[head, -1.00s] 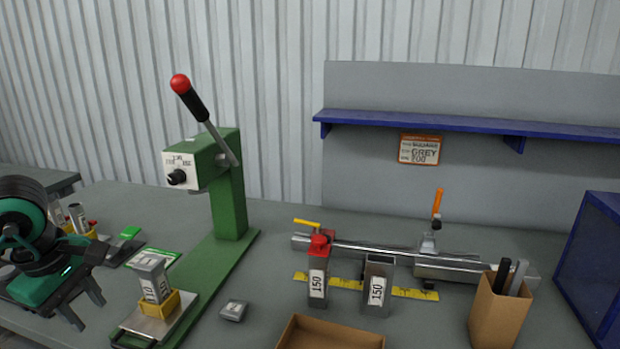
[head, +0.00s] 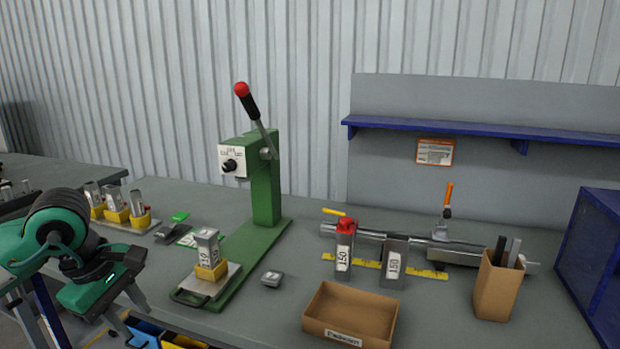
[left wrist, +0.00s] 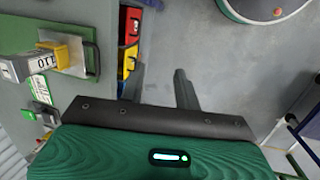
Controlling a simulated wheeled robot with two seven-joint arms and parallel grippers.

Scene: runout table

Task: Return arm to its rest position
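My left arm, green and black, comes in from the left of the head view. Its gripper (head: 124,308) hangs low at the front edge of the bench, left of the green press (head: 265,190). In the left wrist view the gripper's two dark fingers (left wrist: 158,86) are spread apart with only grey floor between them, so it is open and empty. My right gripper is in neither view.
On the bench (head: 300,225) stand a metal tube in a yellow holder (head: 210,270), a cardboard tray (head: 350,315) and two labelled 150 tubes (head: 394,262). Blue and yellow bins (head: 150,330) sit below the front edge, close to my left gripper. The wrist view shows open floor (left wrist: 210,50).

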